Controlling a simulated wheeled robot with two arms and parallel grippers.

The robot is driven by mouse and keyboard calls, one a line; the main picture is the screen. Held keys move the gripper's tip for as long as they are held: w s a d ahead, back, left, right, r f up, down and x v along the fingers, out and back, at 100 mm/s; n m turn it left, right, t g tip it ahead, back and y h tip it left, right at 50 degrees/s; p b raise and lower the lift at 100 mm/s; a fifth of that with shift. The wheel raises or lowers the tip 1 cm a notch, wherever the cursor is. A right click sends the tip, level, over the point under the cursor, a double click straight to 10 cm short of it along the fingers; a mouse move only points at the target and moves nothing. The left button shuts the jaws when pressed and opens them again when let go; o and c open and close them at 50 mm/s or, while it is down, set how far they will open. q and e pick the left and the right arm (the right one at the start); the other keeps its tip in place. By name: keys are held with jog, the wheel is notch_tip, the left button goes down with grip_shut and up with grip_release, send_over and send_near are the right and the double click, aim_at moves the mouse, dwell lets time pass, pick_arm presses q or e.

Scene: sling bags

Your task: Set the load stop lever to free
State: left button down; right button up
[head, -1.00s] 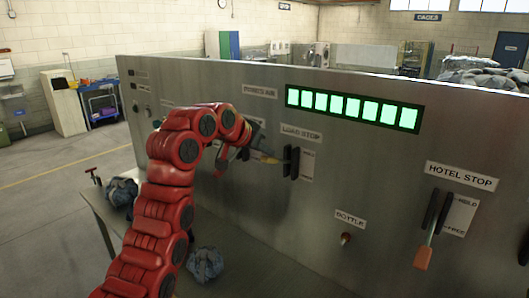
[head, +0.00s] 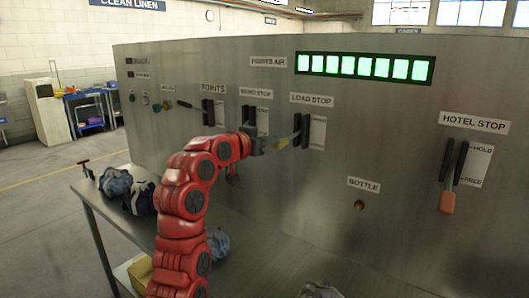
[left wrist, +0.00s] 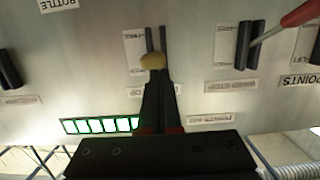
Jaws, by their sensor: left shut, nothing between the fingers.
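The load stop lever (head: 283,141) has a tan-yellow handle that sticks out from a dark slot (head: 302,131) under the LOAD STOP label (head: 311,99). In the head view its handle end slopes slightly down toward my gripper. A small plate (head: 318,133) is beside the slot; its words are too small to read. My left gripper (head: 262,145) is shut and empty, close to the handle end. In the left wrist view the lever's rounded tan end (left wrist: 153,61) lies at the tips of my dark gripper (left wrist: 158,80); I cannot tell whether they touch. My right gripper is out of view.
The HOTEL STOP lever (head: 447,198), with an orange handle, hangs down at right. The POINTS lever (head: 188,105) is left. A BOTTLE knob (head: 359,205) is low on the panel.

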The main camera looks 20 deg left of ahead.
pick_arm(q)
notch_tip(320, 180, down, 6)
jog(key=d+t+h+b, duration=0.1)
jog(key=t+b, duration=0.3)
jog(key=b, duration=0.5)
jog(key=shift+w+f+h, duration=0.25)
jog(key=shift+w+h, duration=0.05)
jog(key=shift+w, duration=0.1)
jog(key=shift+r, duration=0.15)
jog(key=r, duration=0.1)
jog(key=s+r+p, duration=0.1)
jog(key=r, duration=0.1)
jog(key=shift+a+r, duration=0.1)
jog(key=shift+r, duration=0.2)
jog(key=b+v, duration=0.1)
jog(key=v, duration=0.9)
jog(key=shift+s+b, duration=0.3)
jog(key=shift+s, duration=0.05)
